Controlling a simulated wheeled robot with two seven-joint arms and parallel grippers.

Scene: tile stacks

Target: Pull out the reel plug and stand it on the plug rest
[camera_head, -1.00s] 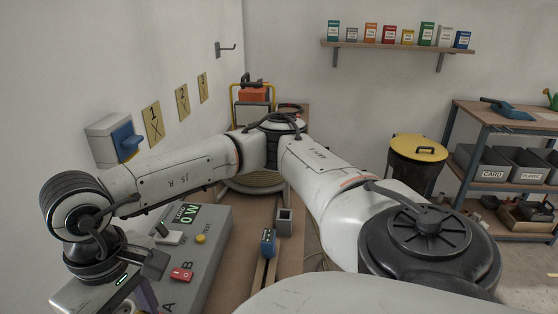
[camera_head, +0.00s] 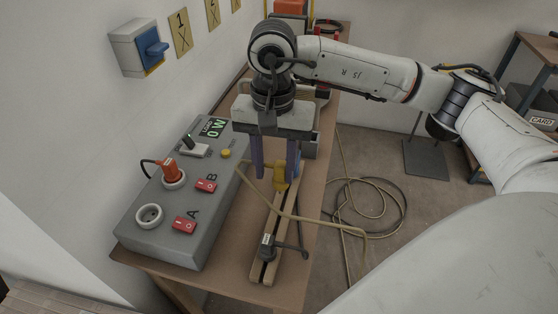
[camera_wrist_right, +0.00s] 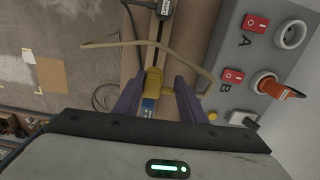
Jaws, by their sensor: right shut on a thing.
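The yellow reel plug (camera_head: 280,175), with a yellow cable, is between the purple fingers of my right gripper (camera_head: 274,174), which is shut on it above the wooden slotted rail (camera_head: 275,225). In the right wrist view the plug (camera_wrist_right: 154,78) shows between the fingers (camera_wrist_right: 157,95), with a blue part (camera_wrist_right: 149,106) next to it. I cannot tell whether the two are still joined. A grey square holder (camera_head: 311,147), possibly the plug rest, is partly hidden behind the gripper. My left gripper is not in view.
A grey socket panel (camera_head: 190,215) stands left of the rail, with an orange plug (camera_head: 171,170) in one socket. A dark connector (camera_head: 267,246) with a black lead sits at the rail's near end. The yellow cable (camera_head: 330,223) crosses the rail and hangs to the floor.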

